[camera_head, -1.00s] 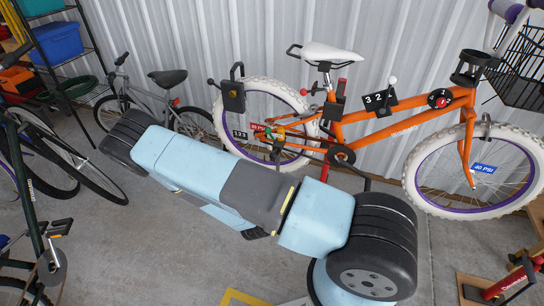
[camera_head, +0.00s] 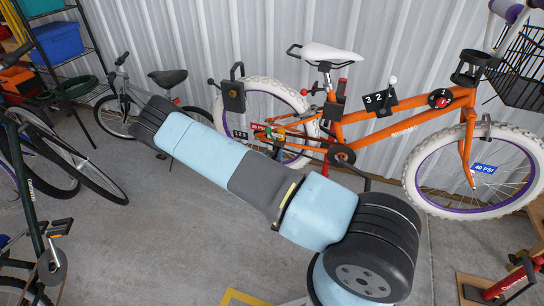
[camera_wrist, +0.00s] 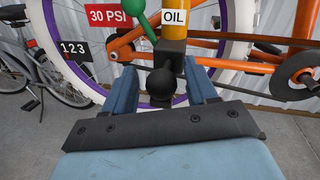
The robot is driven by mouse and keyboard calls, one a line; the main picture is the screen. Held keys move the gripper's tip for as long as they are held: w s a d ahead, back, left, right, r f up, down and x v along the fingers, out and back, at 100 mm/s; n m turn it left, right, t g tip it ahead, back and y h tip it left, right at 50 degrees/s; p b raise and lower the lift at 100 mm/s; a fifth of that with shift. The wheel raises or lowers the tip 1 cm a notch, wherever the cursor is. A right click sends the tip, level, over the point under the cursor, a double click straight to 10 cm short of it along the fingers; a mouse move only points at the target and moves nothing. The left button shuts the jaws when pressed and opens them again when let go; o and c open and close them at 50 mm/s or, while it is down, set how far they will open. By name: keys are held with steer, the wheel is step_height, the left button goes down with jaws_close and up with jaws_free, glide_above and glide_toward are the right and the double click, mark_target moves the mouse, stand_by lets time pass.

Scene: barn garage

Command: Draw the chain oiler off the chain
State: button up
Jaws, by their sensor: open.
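The chain oiler (camera_wrist: 172,18) is a yellow upright body with a white OIL label, at the top middle of the wrist view. Below it are a dark block (camera_wrist: 172,52) and a round black knob (camera_wrist: 160,86). My gripper (camera_wrist: 160,76) is open, with one blue finger on each side of the knob. I cannot tell whether either finger touches it. In the head view the oiler (camera_head: 280,135) shows small and yellow beside the orange bike's rear wheel; my gripper is hidden behind my arm there.
A green lever (camera_wrist: 137,22) and a red 30 PSI tag (camera_wrist: 108,15) sit close left of the oiler. The rear wheel (camera_wrist: 64,65) is behind. The orange bike (camera_head: 400,132) stands by the corrugated wall. A grey bike (camera_head: 122,105) stands to the left.

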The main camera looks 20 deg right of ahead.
jaws_close()
stand_by(0.6)
